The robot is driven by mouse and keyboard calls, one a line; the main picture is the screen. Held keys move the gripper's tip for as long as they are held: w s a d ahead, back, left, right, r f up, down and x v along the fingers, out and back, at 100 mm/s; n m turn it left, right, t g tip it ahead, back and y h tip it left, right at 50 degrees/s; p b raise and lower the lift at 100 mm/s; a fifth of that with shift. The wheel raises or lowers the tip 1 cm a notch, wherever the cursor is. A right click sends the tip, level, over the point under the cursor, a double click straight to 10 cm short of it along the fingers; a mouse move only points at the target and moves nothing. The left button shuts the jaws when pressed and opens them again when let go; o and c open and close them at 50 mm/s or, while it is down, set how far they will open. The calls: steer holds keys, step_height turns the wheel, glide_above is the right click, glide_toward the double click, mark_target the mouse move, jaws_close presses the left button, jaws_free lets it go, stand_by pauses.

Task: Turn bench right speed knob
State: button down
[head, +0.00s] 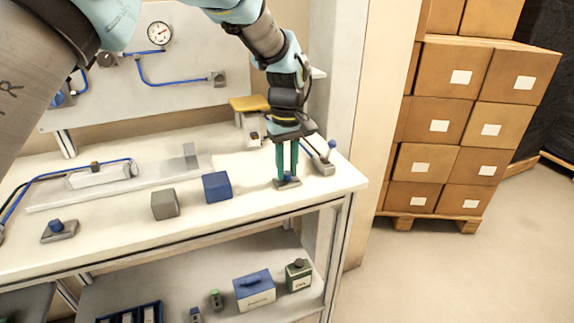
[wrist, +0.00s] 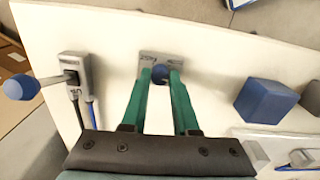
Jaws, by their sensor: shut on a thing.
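The right speed knob is a small blue knob (wrist: 160,73) on a grey base plate (head: 288,184) at the right end of the white bench top (head: 238,206). My gripper (head: 287,176) points down over it. Its green fingers are shut on the knob, one on each side. In the wrist view the knob sits between the fingertips (wrist: 160,78), with the grey plate beyond it. The fingers partly hide the knob, and its turn angle cannot be told. A second blue knob (head: 57,226) on a grey base stands at the bench's left front.
A lever with a blue ball (head: 332,144) stands close right of my gripper. A blue cube (head: 217,187) and a grey cube (head: 165,204) lie to the left. Stacked cartons (head: 470,125) stand right of the bench. The floor (head: 460,280) there is clear.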

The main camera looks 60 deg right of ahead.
mark_target(287, 172)
steer(key=shift+n, duration=1)
steer(key=c, duration=0.7)
jaws_free()
steer(key=shift+r, duration=0.1)
step_height(287, 172, up, 11)
steer(key=shift+f+b, duration=0.15)
steer(key=shift+b, duration=0.8)
